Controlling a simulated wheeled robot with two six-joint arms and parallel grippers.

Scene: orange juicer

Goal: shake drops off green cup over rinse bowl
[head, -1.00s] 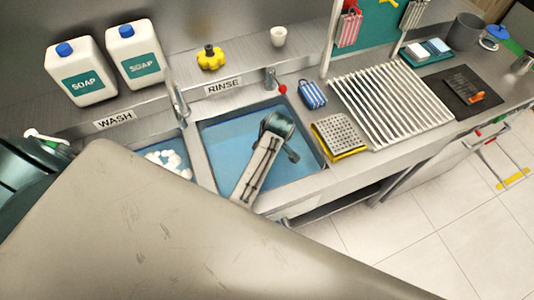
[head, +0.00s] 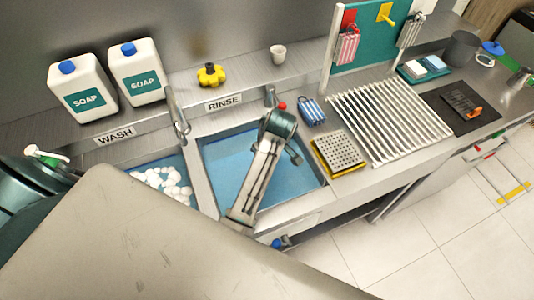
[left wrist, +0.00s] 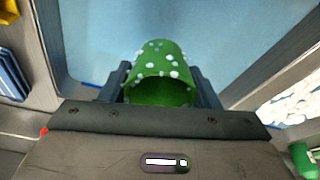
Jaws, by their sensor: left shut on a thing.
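The green cup (left wrist: 160,60) is in my left gripper (left wrist: 160,88) in the left wrist view. The jaws are shut on its two sides, and its open mouth faces the camera. Pale drops dot its outside and some show inside. Behind the cup is the blue water of the rinse bowl (left wrist: 235,35). There the cup and the jaws are hidden by my arm. My right gripper is not in view.
The wash basin (head: 178,163) with white foam lies left of the rinse bowl. Taps (head: 177,115) stand at the back. Soap jugs (head: 85,90) stand back left.

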